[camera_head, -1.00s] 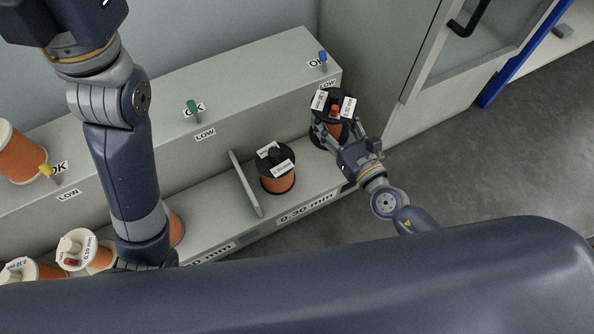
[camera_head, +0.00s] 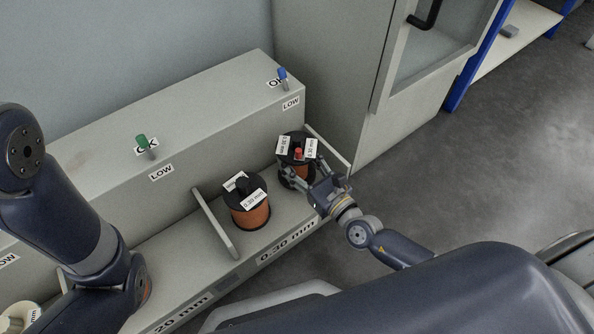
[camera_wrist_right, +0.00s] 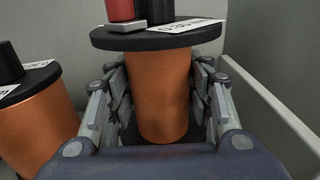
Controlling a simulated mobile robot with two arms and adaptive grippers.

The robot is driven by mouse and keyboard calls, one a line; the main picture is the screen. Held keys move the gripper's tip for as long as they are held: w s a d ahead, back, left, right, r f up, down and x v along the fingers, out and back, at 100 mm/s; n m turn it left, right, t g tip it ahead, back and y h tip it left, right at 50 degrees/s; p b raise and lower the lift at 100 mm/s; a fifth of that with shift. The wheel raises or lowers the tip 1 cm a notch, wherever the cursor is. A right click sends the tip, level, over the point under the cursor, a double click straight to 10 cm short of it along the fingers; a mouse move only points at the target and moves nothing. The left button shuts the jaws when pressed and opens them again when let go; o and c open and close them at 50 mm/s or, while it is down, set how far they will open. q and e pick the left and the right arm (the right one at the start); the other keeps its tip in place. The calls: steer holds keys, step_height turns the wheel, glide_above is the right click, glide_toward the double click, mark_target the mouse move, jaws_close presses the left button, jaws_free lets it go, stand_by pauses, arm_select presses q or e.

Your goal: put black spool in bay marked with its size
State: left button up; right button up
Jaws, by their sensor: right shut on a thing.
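A black-flanged spool with orange winding (camera_head: 297,145) has a red part on top and white labels, one seeming to read 0.30 mm. My right gripper (camera_head: 302,181) is shut around its winding, with a finger on each side, as the right wrist view shows (camera_wrist_right: 158,95). The spool is upright in the right part of the bay marked 0.30 mm (camera_head: 287,243). Whether its base touches the floor is hidden. A similar black spool (camera_head: 250,213) with a 0.30 mm label stands to its left, apart from it. My left gripper is out of view; only its arm shows.
A divider (camera_head: 215,222) closes the bay on the left and a low end wall (camera_head: 330,150) on the right. Green (camera_head: 142,142) and blue (camera_head: 282,74) pegs stand on the ledge behind. A pale spool (camera_head: 20,315) is at lower left. A cabinet (camera_head: 335,75) stands at right.

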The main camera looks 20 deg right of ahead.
mark_target(304, 176)
steer(key=shift+f+b, duration=0.95)
steer(key=shift+f, duration=0.6)
steer(key=shift+f, duration=0.1)
steer(key=o, duration=0.9)
steer(key=shift+f, duration=0.15)
steer(key=o, duration=0.4)
steer(key=shift+o, duration=0.2)
